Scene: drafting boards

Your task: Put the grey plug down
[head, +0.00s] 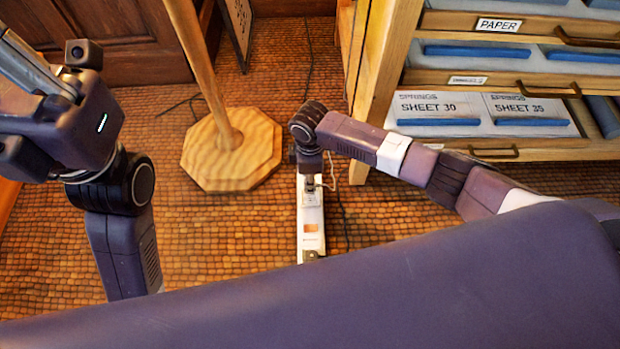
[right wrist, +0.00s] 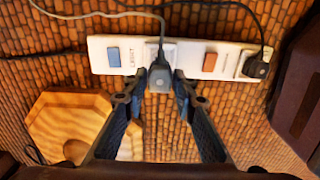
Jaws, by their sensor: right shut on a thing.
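The grey plug (right wrist: 160,78) is between the fingertips of my right gripper (right wrist: 161,84), which is shut on it. Its cord runs up and left in the right wrist view. The plug overlaps the lower edge of the white power strip's (right wrist: 135,68) middle socket; I cannot tell whether it touches the strip. The strip also lies on the floor in the head view (head: 311,243), below my right wrist.
A black plug (right wrist: 257,66) sits at one end of the strip. A wooden octagonal stand base (head: 232,165) is left of the strip. A drawer cabinet (head: 383,60) with open drawers stands at right. Cords lie on the woven floor.

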